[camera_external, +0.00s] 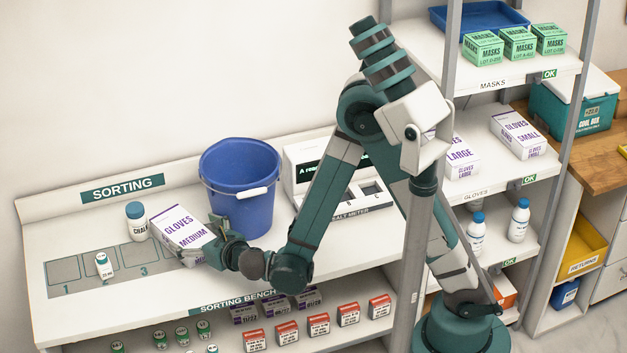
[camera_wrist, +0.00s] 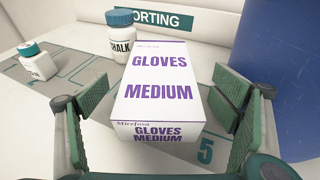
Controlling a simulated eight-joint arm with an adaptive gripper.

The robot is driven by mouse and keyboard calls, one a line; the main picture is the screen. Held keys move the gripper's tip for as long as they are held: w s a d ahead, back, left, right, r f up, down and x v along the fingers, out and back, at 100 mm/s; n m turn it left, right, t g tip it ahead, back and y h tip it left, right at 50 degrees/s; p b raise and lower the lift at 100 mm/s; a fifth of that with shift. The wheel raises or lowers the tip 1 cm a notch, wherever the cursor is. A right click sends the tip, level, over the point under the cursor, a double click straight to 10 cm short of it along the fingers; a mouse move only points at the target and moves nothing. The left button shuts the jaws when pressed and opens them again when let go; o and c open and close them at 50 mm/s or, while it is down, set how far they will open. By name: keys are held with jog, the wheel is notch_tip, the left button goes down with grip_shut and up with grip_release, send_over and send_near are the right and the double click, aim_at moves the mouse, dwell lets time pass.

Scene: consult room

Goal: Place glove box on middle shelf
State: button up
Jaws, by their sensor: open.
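The glove box (camera_external: 182,228), white with purple "GLOVES MEDIUM" print, lies on the sorting bench near slot 5. It also shows in the middle of the wrist view (camera_wrist: 160,88). My gripper (camera_external: 212,247) is at the box's near end. In the wrist view my gripper (camera_wrist: 160,112) is open, with one finger pad on each side of the box and a visible gap on the right. The middle shelf (camera_external: 477,195), labelled GLOVES, is on the rack at the right. It holds a GLOVES LARGE box (camera_external: 461,158) and a GLOVES SMALL box (camera_external: 519,136), with part of it hidden behind my arm.
A blue bucket (camera_external: 240,185) stands right of the box. A chalk bottle (camera_external: 137,221) stands close behind it, and a small white bottle (camera_external: 104,265) stands left. Mask boxes (camera_external: 519,43) sit on the shelf above; bottles (camera_external: 518,220) stand below the gloves shelf.

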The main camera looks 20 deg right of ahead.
aim_at(185, 230)
jog(key=shift+b+x, duration=0.55)
jog(key=shift+x, duration=1.95)
jog(key=shift+f, duration=0.1)
jog(key=c, duration=1.2)
jog(key=shift+r+p, duration=1.25)
jog(key=shift+r, duration=3.8)
jog(key=shift+s+a+r, duration=0.1)
